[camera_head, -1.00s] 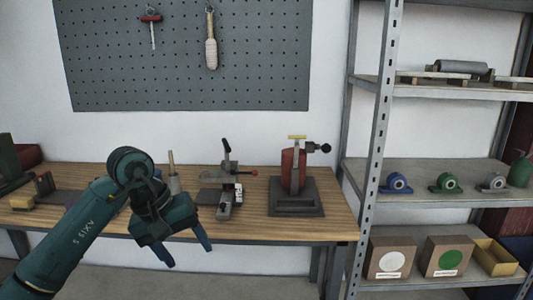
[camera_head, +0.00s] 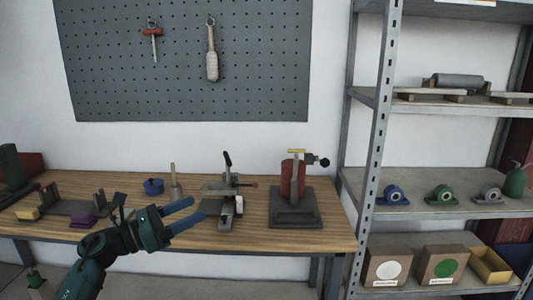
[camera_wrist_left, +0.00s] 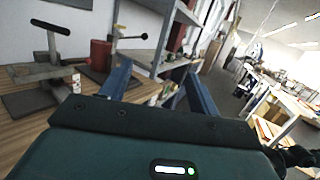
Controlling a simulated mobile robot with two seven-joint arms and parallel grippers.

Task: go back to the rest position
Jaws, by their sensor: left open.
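My left gripper (camera_head: 183,213) is in the lower left of the head view, in front of the wooden workbench (camera_head: 265,236). Its two blue fingers are apart and point right, with nothing between them. In the left wrist view the fingers (camera_wrist_left: 155,92) also stand apart and empty. A toggle clamp fixture (camera_head: 222,200) stands on the bench just beyond the fingertips, and I see no contact. My right gripper does not show.
A red cylinder device (camera_head: 292,185) stands on the bench's right part. A blue part (camera_head: 153,187) and a purple block (camera_head: 82,221) lie to the left. A metal shelf (camera_head: 430,206) with bearing blocks and boxes stands at the right. A pegboard (camera_head: 185,60) hangs behind.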

